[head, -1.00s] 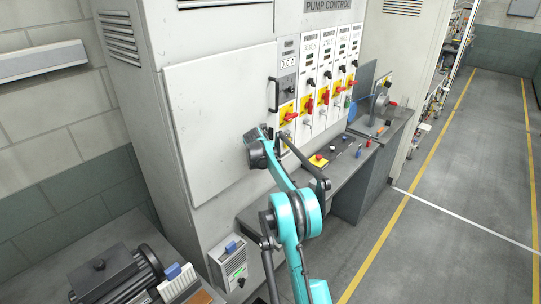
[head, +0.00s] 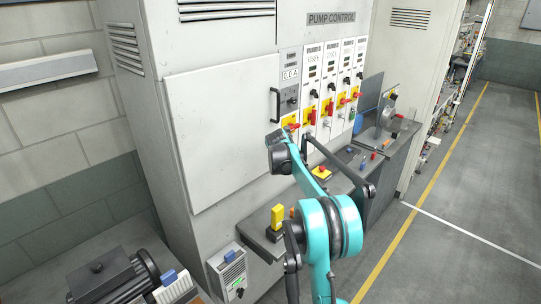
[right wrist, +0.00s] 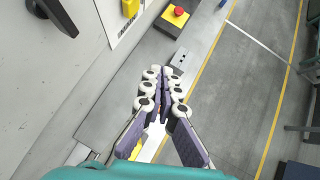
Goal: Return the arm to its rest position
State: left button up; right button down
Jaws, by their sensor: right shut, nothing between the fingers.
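My right gripper (right wrist: 165,82) shows in the right wrist view, its fingers closed together with nothing between them. Below it are the grey desk top and the floor. In the head view my teal right arm (head: 335,225) rises from the bottom, in front of the pump control cabinet (head: 225,140). The dark wrist end reaches up near the leftmost red and yellow switch (head: 291,124). The gripper's fingers cannot be made out there. I cannot tell whether the arm touches the cabinet. My left gripper is not in view.
A red button on a yellow box (head: 321,172) and a yellow block (head: 277,216) stand on the grey desk (head: 258,236). A black door handle (head: 274,104) sticks out from the cabinet. A motor (head: 115,277) is at lower left. The floor (head: 460,190) at right is clear.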

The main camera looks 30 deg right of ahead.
jog(key=s+a+f+m+t+y+b, duration=0.15)
jog(key=s+a+m+b, duration=0.4)
jog(key=a, duration=0.55)
jog(key=s+a+f+m+y+b, duration=0.1)
jog(key=s+a+m+y+b, duration=0.15)
jog(key=s+a+m, duration=0.55)
jog(key=s+a+f+m+y+b, duration=0.1)
jog(key=s+a+f+m+b, duration=0.3)
jog(key=s+a+f, duration=0.5)
jog(key=s+a+f+m+y+b, duration=0.2)
jog(key=s+a+f+m+b, duration=0.2)
jog(key=s+a+f+m, duration=0.4)
jog(key=s+a+f, duration=0.1)
jog(key=s+a, duration=0.1)
jog(key=s, duration=0.5)
jog(key=shift+s, duration=0.2)
